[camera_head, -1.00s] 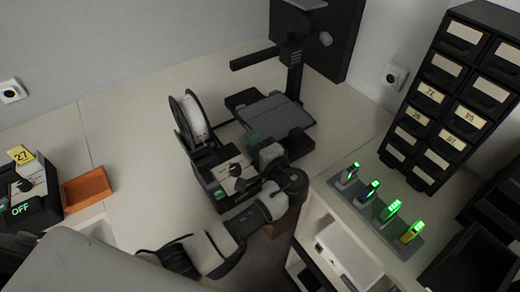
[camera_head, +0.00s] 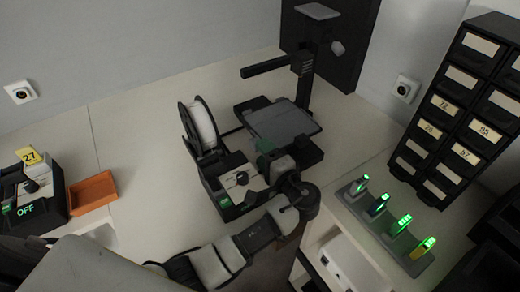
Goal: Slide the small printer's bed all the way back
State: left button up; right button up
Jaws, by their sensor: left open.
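The small printer stands on the pale worktop, with a dark base, a control panel (camera_head: 237,180) with a knob, and an upright post with a side arm (camera_head: 265,67). Its flat grey bed (camera_head: 283,122) lies behind the panel, beneath the post. My left gripper (camera_head: 265,155) is open at the bed's front edge, just right of the panel. It points toward the bed; whether it touches the bed cannot be told. My wrist hides part of the printer's front right. My right gripper is not in view.
A white filament spool (camera_head: 203,124) stands at the printer's left. An orange tray (camera_head: 93,192) and a device marked 27 (camera_head: 35,205) are at left. Green-lit units (camera_head: 390,222) sit on a ledge at right, before a dark drawer cabinet (camera_head: 455,110).

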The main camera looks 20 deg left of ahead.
pick_arm(q)
jog(key=b+v, duration=0.1)
jog(key=v, duration=0.6)
jog(key=shift+s+d+f+b, duration=0.15)
jog(key=shift+s+d+b, duration=0.05)
jog(key=shift+d+b, duration=0.1)
jog(key=shift+s+d, duration=0.25)
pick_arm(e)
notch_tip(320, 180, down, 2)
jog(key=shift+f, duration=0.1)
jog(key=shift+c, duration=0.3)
